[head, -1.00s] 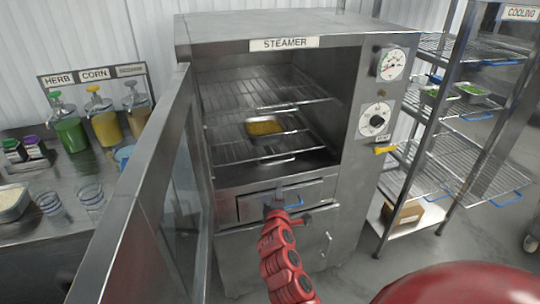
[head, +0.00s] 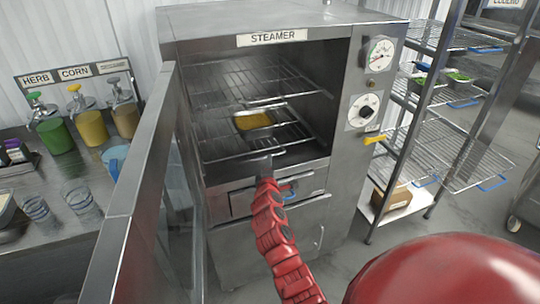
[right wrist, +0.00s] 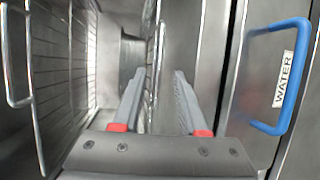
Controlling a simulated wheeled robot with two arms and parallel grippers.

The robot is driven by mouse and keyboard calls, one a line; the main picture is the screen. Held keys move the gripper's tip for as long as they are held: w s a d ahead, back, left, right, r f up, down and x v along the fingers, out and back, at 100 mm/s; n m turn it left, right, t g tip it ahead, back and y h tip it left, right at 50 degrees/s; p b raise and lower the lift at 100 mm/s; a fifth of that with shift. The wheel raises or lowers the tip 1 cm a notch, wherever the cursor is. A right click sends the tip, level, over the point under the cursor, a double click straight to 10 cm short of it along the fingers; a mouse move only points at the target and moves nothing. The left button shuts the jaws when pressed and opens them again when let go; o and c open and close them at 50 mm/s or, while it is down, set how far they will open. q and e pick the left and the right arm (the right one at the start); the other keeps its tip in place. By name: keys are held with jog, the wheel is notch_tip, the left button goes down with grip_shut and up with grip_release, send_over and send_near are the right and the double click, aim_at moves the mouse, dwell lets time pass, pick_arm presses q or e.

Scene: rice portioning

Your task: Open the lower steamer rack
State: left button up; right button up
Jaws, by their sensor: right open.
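The lower steamer rack (head: 225,147) is a wire shelf inside the steamer (head: 345,180), whose door stands open on the left. A small metal tray (head: 272,127) with yellow food sits on this rack. My right gripper (head: 261,157) is at the rack's front edge and hides part of it. In the right wrist view my right gripper (right wrist: 157,75) is open, with a wire handle (right wrist: 159,55) between its fingers, not visibly gripped. That handle appears to belong to the lower rack. My left gripper is out of view.
The upper rack (head: 240,92) is above. The open glass door (head: 140,200) bounds the left side. A drawer with a blue handle (right wrist: 283,75) marked WATER lies just below. A cooling shelf (head: 440,140) stands at right.

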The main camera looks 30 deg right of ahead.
jog(key=x, duration=0.5)
jog(key=shift+a+f+b, duration=0.1)
jog(key=shift+b, duration=0.3)
jog(key=shift+b+x, duration=0.3)
jog(key=shift+x, duration=0.7)
grip_shut()
